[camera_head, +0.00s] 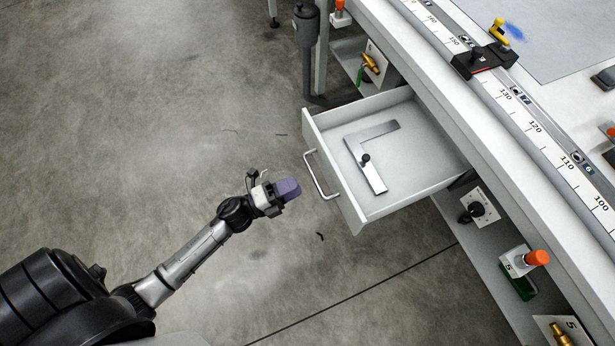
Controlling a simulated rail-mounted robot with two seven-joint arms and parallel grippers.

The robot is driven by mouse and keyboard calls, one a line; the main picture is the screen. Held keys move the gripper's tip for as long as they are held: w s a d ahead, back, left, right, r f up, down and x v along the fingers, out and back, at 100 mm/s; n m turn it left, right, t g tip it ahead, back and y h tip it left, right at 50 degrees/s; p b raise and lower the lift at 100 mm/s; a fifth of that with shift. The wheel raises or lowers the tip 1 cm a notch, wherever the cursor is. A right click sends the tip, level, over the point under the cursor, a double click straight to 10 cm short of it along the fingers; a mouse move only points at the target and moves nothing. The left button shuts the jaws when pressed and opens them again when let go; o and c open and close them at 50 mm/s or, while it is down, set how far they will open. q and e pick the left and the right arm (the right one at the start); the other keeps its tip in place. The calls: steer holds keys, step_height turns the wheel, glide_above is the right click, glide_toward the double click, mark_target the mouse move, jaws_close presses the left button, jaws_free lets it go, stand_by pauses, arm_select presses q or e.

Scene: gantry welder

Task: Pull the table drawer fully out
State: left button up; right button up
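The table drawer (349,215) is a light grey box that stands out from under the white table (440,85). Its front panel faces left and carries a silver bar handle (319,177). A metal square (377,178) with a dark knob lies inside the drawer. My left gripper (290,188), with purple fingers, is just left of the handle, with a small gap between them. Its fingers look close together from above, and I cannot tell whether they are apart. My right gripper is not in the view.
A ruler scale (535,127) with a black stop (484,62) runs along the table. Shelves beneath hold brass fittings and an orange-capped item (537,258). A dark grey cylinder on a post (306,26) stands behind the drawer. The concrete floor (130,130) to the left is clear.

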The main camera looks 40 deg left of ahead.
arm_select(q)
steer(key=v, duration=0.7)
stand_by(0.6)
